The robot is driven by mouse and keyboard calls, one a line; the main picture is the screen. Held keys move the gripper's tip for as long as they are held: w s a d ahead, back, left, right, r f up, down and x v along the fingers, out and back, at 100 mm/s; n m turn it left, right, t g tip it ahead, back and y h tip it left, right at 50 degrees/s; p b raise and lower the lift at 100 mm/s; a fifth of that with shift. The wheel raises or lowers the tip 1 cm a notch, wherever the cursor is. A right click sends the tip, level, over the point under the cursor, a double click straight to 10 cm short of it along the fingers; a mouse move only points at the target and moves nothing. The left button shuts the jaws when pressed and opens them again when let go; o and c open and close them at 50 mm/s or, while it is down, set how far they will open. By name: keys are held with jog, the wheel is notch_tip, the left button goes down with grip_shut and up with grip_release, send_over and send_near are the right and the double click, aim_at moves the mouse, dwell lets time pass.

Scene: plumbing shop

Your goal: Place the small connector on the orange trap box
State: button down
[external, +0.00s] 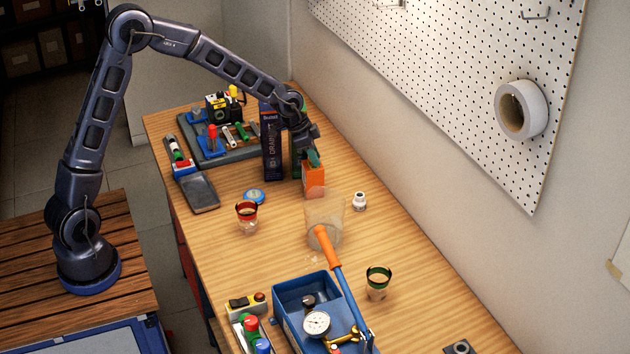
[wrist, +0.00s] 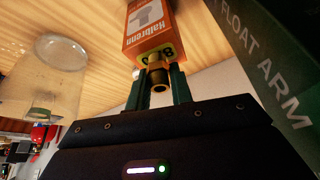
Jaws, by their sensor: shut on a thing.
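The orange trap box (external: 314,181) stands on the table below my gripper. In the external view my gripper (external: 313,157) is right above the box, and the connector is hidden.
A dark drain box (external: 270,145) stands left of my gripper. A dark box lettered FLOAT ARM (wrist: 275,60) is close on the right in the wrist view. A clear tumbler (external: 325,218) and a white fitting (external: 360,201) stand nearby. A blue tray (external: 285,297) is nearer the camera.

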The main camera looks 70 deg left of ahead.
jog(key=c, duration=1.2)
grip_release()
jog(key=shift+f, duration=0.1)
jog(key=shift+c, duration=0.2)
jog(key=v, duration=1.2)
jog(key=s+d+r+y, duration=0.1)
jog(key=s+d+r, duration=0.2)
jog(key=s+r, duration=0.5)
jog(key=s+d+n, duration=0.1)
jog(key=s+n, duration=0.3)
jog(key=s, duration=3.3)
jog(key=shift+s+d+r+n+y, duration=0.2)
jog(key=shift+d+r+n+y, duration=0.1)
jog(key=shift+r+y, duration=0.1)
